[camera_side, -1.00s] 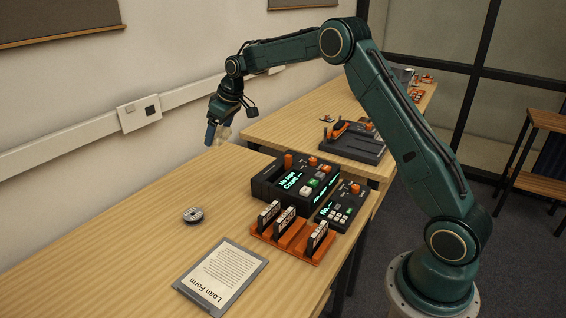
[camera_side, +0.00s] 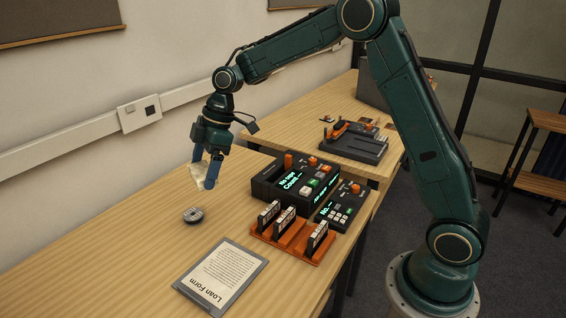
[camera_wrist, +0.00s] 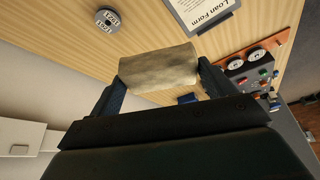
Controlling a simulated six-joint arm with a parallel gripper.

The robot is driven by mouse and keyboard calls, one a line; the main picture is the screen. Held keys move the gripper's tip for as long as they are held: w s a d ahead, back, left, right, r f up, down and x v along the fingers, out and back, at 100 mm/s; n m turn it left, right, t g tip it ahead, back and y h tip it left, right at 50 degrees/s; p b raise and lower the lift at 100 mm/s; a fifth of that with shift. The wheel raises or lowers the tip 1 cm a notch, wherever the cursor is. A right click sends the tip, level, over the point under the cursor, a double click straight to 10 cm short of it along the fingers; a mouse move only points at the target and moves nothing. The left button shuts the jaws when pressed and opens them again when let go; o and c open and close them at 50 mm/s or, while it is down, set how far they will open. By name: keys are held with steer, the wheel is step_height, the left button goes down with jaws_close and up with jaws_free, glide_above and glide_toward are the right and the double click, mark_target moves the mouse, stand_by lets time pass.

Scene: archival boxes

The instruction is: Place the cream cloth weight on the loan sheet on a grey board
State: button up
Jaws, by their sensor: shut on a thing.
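My gripper (camera_side: 206,176) is shut on the cream cloth weight (camera_side: 199,177) and holds it above the table, behind the grey disc. In the wrist view the weight (camera_wrist: 158,68) spans the gap between the two fingers of my gripper (camera_wrist: 160,80). The loan sheet (camera_side: 220,273), headed "Loan Form", lies flat on a grey board (camera_side: 185,288) near the table's front. The sheet also shows at the top of the wrist view (camera_wrist: 200,10). Nothing lies on the sheet.
A round grey disc (camera_side: 193,215) lies between the weight and the sheet. An orange rack (camera_side: 290,246) with upright cartridges stands right of the sheet, with a dark console (camera_side: 270,180) behind it. The wooden table (camera_side: 110,240) is clear on the left.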

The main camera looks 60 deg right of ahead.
mark_target(219, 276)
steer(key=s+a+n+g, duration=0.2)
steer(key=s+a+n, duration=0.3)
steer(key=s+a, duration=0.3)
steer(key=shift+s+d+f, duration=0.1)
steer(key=shift+d+f, duration=0.1)
steer(key=shift+f, duration=3.05)
steer(key=shift+s+d+f, duration=0.1)
steer(key=shift+d+f, duration=0.1)
steer(key=shift+f, duration=3.1)
steer(key=shift+d+f, duration=0.2)
steer(key=shift+f, duration=3.05)
steer(key=shift+f+y, duration=0.1)
steer(key=shift+y, duration=0.2)
steer(key=o, duration=1.2)
steer(key=shift+f, duration=0.1)
steer(key=v, duration=1.2)
steer(key=shift+r, duration=0.25)
